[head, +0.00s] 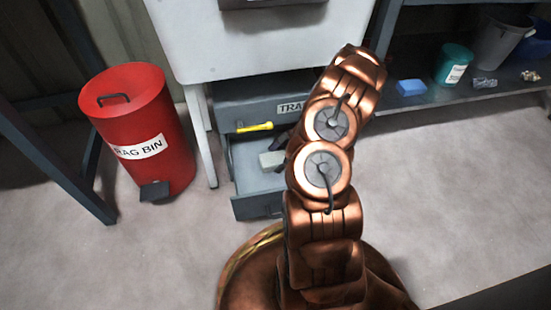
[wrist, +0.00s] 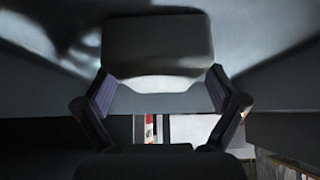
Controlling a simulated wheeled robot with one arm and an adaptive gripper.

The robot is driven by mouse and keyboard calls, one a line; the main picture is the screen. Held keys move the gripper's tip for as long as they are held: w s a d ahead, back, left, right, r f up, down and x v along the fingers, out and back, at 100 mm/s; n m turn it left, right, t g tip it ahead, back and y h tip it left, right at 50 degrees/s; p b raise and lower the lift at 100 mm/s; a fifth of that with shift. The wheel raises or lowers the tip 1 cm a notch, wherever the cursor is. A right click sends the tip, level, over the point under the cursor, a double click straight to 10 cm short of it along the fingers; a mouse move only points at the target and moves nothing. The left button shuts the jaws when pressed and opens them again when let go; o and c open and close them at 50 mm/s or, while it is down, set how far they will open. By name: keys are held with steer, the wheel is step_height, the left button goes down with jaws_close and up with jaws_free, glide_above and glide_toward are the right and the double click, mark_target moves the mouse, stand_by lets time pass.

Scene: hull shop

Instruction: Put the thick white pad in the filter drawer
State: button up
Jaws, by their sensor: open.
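A pale, thick pad (head: 271,160) lies in the open lower drawer (head: 258,208) of the grey drawer unit, toward its back. No label shows on this drawer, so I cannot tell its name. My gripper is mostly hidden behind my arm in the head view, with a dark part just beside the pad. In the wrist view, my gripper (wrist: 160,112) is open, its two fingers apart. A grey, shaded block (wrist: 158,45) with a bright lower edge fills the space beyond and between them; it looks like the pad, but contact cannot be told.
A red rag bin (head: 140,130) stands left. A shelf at right holds a blue block (head: 411,87) and a teal tub (head: 453,64). The floor is clear at right.

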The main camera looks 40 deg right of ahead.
steer(key=shift+r, duration=0.2)
steer(key=p+v, duration=0.3)
steer(key=v, duration=0.4)
steer(key=shift+s+d+r, duration=0.1)
steer(key=shift+r, duration=0.05)
stand_by(0.4)
